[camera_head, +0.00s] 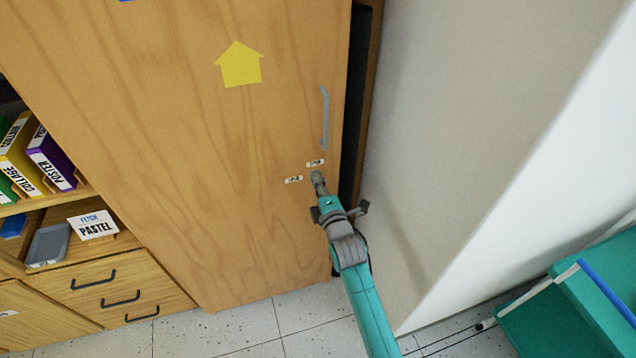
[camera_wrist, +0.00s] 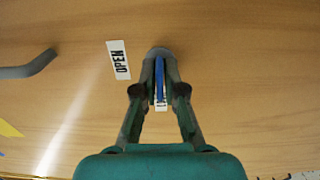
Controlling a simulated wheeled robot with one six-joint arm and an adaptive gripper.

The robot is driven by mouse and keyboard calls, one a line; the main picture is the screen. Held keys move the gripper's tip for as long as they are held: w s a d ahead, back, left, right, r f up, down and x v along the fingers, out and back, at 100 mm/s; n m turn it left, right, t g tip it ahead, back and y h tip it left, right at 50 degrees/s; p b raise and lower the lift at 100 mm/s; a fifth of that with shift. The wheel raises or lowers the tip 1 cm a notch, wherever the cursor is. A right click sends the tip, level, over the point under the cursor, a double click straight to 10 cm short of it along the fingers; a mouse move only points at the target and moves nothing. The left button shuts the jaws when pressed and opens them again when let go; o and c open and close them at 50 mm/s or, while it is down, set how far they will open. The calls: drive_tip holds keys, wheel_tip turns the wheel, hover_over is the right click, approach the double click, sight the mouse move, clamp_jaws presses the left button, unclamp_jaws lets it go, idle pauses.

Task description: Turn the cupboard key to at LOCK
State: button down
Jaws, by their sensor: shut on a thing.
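The wooden cupboard door (camera_head: 200,140) has a grey bar handle (camera_head: 325,117) near its right edge. My gripper (camera_head: 318,178) is at the door below the handle. In the wrist view my gripper (camera_wrist: 160,70) is shut on the blue key (camera_wrist: 160,78), whose thin edge shows between the fingers. The fingers hide the rest of the key and the keyhole. A second white label (camera_wrist: 161,104) is mostly hidden behind the fingers, in line with the key's blue strip. Two small labels show in the head view.
A dark gap (camera_head: 352,110) runs along the door's right edge, close to a pale wall (camera_head: 440,120). Shelves with boxes and drawers (camera_head: 120,290) stand at the left. A teal structure (camera_head: 570,300) is at lower right. Open floor (camera_head: 250,330) lies below the door.

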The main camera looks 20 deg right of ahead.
drive_tip(key=c, duration=1.3)
unclamp_jaws()
drive_tip(key=s, duration=1.2)
